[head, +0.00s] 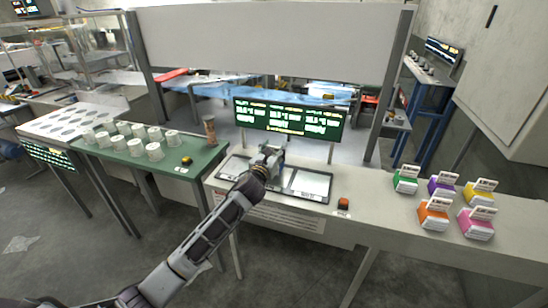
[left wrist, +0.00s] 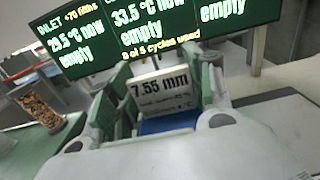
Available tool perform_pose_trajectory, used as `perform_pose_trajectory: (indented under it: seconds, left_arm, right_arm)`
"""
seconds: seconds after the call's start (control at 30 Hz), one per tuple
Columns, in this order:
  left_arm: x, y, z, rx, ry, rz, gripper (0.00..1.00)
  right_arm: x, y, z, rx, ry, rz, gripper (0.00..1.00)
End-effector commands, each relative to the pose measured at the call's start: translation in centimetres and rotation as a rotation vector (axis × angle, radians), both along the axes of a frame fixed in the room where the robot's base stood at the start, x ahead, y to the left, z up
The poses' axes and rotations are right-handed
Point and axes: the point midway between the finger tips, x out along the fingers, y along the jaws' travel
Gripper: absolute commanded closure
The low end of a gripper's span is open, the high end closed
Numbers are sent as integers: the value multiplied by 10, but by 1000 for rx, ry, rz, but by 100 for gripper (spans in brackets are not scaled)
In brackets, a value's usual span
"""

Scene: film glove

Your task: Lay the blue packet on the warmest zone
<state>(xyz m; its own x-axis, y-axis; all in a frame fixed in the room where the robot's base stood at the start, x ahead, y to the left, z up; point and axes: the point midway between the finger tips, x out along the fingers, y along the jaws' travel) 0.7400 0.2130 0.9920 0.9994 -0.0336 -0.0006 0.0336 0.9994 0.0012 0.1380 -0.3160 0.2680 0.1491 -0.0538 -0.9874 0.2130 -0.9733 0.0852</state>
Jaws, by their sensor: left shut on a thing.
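My left gripper (head: 270,150) is over the middle of the row of dark-framed zones (head: 310,184) on the pale bench. In the left wrist view its fingers (left wrist: 160,105) are shut on the blue packet (left wrist: 168,125), whose white label reads 7.55 mm. The gripper hides the packet in the head view, and I cannot tell whether it touches the zone below. The display board (head: 288,118) stands behind the zones. In the left wrist view, the board (left wrist: 150,28) reads 29.5 °C, empty, at left and 33.5 °C, empty, in the middle; the right reading is cut off, also empty.
Green, purple, yellow, orange and pink packets (head: 434,216) stand at the right of the bench. A red-orange button (head: 343,203) sits nearer. A green table (head: 110,160) with several white cups and a patterned cylinder (head: 210,130) is at left.

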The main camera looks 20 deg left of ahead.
Motion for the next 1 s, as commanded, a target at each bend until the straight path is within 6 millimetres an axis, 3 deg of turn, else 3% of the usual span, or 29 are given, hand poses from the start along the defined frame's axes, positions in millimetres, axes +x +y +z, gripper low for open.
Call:
perform_pose_trajectory:
  seconds: [0.2,0.37,0.8,0.83,1.0]
  left_arm:
    - [0,-1,-23,-4,1,-1,87]
    - [0,0,-30,-1,0,0,87]
    - [0,0,-33,-2,0,-1,87]
    - [0,0,-33,-2,0,-1,45]
    - [0,-1,-33,-2,1,-1,26]
  right_arm:
    - [12,0,-1,-1,-10,0,60]
    - [25,6,2,5,-28,0,60]
    - [15,15,-1,14,-11,-4,60]
    - [15,15,-1,14,-11,-4,60]
    - [17,13,0,13,-13,-3,60]
